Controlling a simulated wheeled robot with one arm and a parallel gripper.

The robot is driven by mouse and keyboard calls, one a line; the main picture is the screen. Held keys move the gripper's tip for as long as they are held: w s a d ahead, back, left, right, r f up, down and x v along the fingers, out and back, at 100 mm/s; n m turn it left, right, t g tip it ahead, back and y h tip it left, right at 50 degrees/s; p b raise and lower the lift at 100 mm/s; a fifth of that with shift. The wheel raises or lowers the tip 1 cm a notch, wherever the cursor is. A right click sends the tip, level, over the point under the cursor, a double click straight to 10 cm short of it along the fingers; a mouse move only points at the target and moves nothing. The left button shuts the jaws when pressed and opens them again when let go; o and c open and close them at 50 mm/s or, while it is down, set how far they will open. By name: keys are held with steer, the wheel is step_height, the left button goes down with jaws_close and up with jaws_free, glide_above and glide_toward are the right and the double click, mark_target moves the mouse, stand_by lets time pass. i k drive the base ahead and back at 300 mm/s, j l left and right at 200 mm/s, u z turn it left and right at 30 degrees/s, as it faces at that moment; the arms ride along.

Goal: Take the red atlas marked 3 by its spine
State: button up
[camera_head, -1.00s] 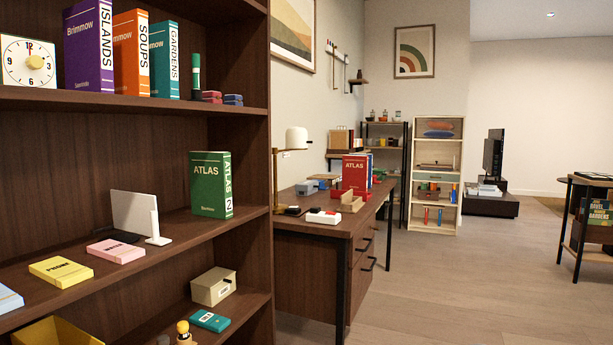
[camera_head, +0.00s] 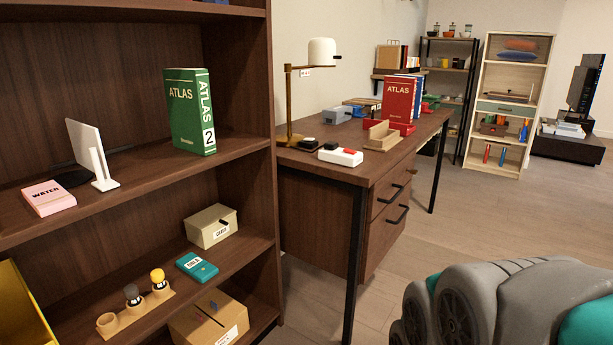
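A red book with ATLAS on its cover (camera_head: 398,98) stands upright on the dark wooden desk (camera_head: 345,170). Its front cover faces me; I cannot make out a number or its spine clearly. Blue and white books (camera_head: 416,88) stand close behind it, and red bookend-like pieces (camera_head: 402,128) are at its foot. A green atlas marked 2 (camera_head: 190,112) stands on the near shelf, its spine turned to the right. My gripper is not in view; a grey and teal part of what looks like my arm fills the lower right corner.
The brown bookcase (camera_head: 262,150) stands left of the desk. Open floor (camera_head: 465,215) lies to the right of the desk.

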mark_target(398, 95)
steer(key=i+l, duration=0.3)
steer(key=l, duration=0.15)
steer(key=i+l, duration=0.3)
steer(key=l, duration=0.2)
steer(key=i+l, duration=0.3)
steer(key=l, duration=0.15)
steer(key=i+l, duration=0.25)
steer(key=l, duration=0.2)
steer(key=i+l, duration=0.3)
steer(key=l, duration=0.15)
